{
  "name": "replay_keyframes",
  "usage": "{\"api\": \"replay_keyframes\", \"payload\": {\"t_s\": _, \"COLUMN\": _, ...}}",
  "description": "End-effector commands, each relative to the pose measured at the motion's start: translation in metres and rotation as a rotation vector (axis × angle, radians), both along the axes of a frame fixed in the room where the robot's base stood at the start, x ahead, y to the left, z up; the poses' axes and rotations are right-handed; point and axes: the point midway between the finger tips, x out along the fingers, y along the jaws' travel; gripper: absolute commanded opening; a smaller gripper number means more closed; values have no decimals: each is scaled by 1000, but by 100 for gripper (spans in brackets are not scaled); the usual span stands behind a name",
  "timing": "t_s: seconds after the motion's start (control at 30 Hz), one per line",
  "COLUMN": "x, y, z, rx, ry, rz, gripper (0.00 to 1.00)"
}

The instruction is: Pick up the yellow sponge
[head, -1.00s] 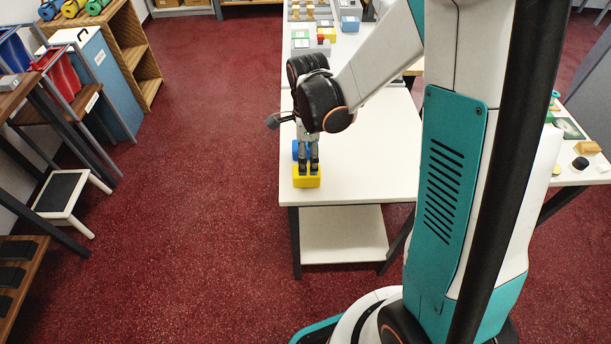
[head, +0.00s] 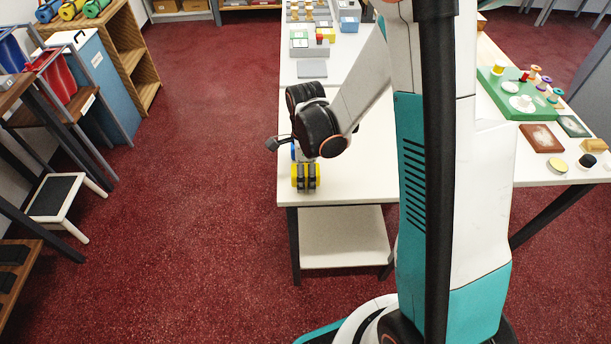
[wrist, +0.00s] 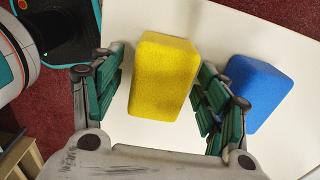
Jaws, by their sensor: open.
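The yellow sponge (wrist: 163,78) is a block lying on the white table. In the wrist view it sits between the two open fingers of my gripper (wrist: 158,95), with a gap to the left finger and little or no visible gap to the right one. In the head view my gripper (head: 306,178) is low over the table's near left corner, and its fingers cover much of the yellow sponge (head: 294,183). The gripper holds nothing.
A blue block (wrist: 256,92) lies just beyond the right finger. The white table (head: 365,190) has bare surface to the right. Trays and small boxes (head: 309,45) stand farther back. A side table holds a green board (head: 500,97) with spools.

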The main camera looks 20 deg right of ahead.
Motion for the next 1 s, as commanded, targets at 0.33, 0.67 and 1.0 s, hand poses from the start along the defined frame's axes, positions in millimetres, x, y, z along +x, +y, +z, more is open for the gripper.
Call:
{"api": "replay_keyframes", "payload": {"t_s": 0.33, "x": 0, "y": 0, "z": 0, "rx": 0, "ry": 0, "rz": 0, "gripper": 29}}
{"api": "replay_keyframes", "payload": {"t_s": 0.67, "x": 0, "y": 0, "z": 5, "rx": 0, "ry": 0, "rz": 0, "gripper": 29}}
{"api": "replay_keyframes", "payload": {"t_s": 1.0, "x": -1, "y": 0, "z": 60, "rx": 0, "ry": 0, "rz": 0, "gripper": 29}}
